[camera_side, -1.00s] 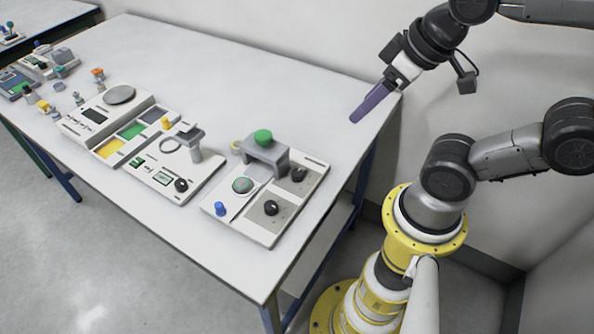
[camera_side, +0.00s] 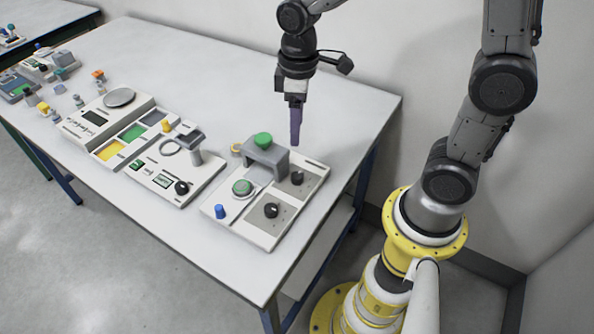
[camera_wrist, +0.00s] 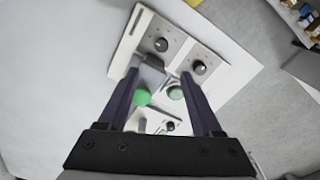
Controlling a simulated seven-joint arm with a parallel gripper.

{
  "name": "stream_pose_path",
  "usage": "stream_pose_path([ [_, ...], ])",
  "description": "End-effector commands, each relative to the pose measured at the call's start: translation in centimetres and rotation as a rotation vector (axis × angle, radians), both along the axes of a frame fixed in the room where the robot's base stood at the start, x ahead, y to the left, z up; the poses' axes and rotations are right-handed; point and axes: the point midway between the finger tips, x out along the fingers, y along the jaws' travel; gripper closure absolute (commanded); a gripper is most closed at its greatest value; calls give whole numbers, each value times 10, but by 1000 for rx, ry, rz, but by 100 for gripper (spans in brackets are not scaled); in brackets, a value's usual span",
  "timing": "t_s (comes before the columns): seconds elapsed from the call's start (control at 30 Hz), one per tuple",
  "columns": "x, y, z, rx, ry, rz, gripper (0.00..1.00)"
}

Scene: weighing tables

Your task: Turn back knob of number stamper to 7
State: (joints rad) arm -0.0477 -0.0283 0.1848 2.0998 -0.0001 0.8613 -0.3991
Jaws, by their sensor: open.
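The number stamper (camera_side: 252,228) is a white panel near the table's front right edge. It carries a grey bridge with a green top (camera_side: 262,139), a green round button (camera_side: 243,187) and two black knobs on grey plates. The back knob (camera_side: 297,177) stands beside the bridge; in the wrist view it is the upper-left knob (camera_wrist: 161,44). The front knob (camera_side: 271,210) is nearer the camera. The dial numbers are too small to read. My gripper (camera_side: 294,143) points down above the panel's back end, apart from the knob. Its purple fingers (camera_wrist: 160,74) are spread and empty.
A blue peg (camera_side: 220,211) stands at the panel's left corner. To its left is another white device (camera_side: 205,178) with a knob and ring. A scale (camera_side: 118,98) and small coloured pieces lie further left. The back of the table is clear.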

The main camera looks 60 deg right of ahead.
Motion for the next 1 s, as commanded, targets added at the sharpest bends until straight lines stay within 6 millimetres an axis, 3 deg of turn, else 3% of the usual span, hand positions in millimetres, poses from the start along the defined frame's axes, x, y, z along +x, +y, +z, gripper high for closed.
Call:
stream_pose_path([
  [0.27,-2,1,-25,-2,29,2,34],
  [0.7,-3,1,-108,-2,31,1,34],
  [1.0,-2,1,-142,-1,26,1,34],
])
